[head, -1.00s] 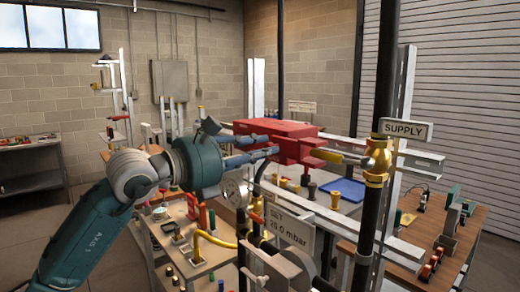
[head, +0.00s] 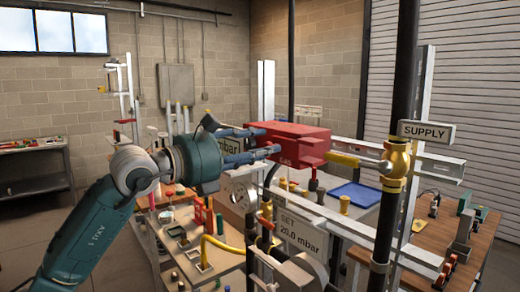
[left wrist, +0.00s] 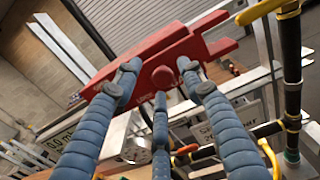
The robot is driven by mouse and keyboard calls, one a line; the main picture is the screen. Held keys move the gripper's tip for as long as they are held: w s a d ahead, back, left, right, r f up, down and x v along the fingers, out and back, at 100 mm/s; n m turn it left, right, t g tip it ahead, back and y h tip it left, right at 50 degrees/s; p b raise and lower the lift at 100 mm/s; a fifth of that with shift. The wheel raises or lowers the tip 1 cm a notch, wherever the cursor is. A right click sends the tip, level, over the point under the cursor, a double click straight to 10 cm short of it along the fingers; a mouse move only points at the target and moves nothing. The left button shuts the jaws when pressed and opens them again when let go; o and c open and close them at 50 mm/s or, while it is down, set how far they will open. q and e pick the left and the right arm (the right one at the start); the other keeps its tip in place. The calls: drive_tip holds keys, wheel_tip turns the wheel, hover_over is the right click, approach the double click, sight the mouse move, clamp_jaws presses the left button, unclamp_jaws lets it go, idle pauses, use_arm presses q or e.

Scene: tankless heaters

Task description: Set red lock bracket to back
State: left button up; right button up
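The red lock bracket (head: 298,138) is a blocky red body marked "GAS", in front of the yellow valve lever on the supply pipe. In the left wrist view the bracket (left wrist: 165,58) runs diagonally, with a two-pronged fork at its upper right and a round red knob facing me. My left gripper (head: 270,141) is at the bracket's left end. In the left wrist view its blue fingers (left wrist: 159,77) reach to the bracket around the knob. The fingers are apart, but whether they clamp it is not clear. My right gripper is not in view.
The brass valve and yellow lever (head: 394,163) on a black pipe stand right of the bracket. A "SUPPLY" sign (head: 427,131) is beside them. A "SET 20.0 mbar" sign (head: 301,236) and a round gauge (head: 238,195) are below. White rails and a blue tray (head: 356,196) lie behind.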

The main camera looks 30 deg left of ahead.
use_arm(q)
drive_tip(key=v, duration=1.2)
drive_tip(key=shift+a+f, duration=0.1)
drive_tip(key=shift+f, duration=0.1)
idle(0.4)
